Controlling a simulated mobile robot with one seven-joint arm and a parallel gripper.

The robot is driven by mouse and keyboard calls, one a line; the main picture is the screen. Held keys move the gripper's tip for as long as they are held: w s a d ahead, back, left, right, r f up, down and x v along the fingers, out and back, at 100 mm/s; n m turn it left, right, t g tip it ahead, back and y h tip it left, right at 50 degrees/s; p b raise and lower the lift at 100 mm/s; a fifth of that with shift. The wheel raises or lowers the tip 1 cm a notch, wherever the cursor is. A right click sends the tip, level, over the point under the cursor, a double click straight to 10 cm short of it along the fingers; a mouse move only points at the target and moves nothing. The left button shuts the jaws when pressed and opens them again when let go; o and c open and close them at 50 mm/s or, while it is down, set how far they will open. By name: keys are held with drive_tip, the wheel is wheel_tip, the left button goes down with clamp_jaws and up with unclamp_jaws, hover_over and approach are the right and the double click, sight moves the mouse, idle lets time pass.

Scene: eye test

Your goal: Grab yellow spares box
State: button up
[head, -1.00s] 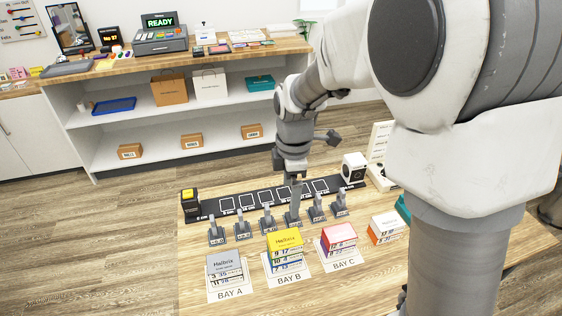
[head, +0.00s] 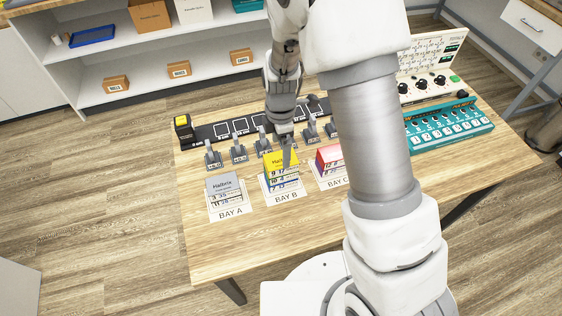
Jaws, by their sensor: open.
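The yellow box (head: 272,165) lies on top of a stack in Bay B, on the table in the head view. Boxes with blue and white faces sit beneath it. My gripper (head: 287,157) is open, with its fingers just over the yellow box and covering part of its top and back. I cannot tell whether the fingertips touch the box or hover above it. Nothing is seen held in the gripper.
A grey-topped stack (head: 224,183) stands left in Bay A. Grey upright holders (head: 238,151) line the back, before a black strip (head: 205,133). The front table (head: 250,235) is clear.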

sight(281, 159)
drive_tip(key=shift+s+f, duration=0.1)
drive_tip(key=shift+f, duration=2.5)
drive_tip(key=shift+c, duration=0.2)
drive_tip(key=c, duration=1.4)
drive_tip(key=shift+o, duration=0.2)
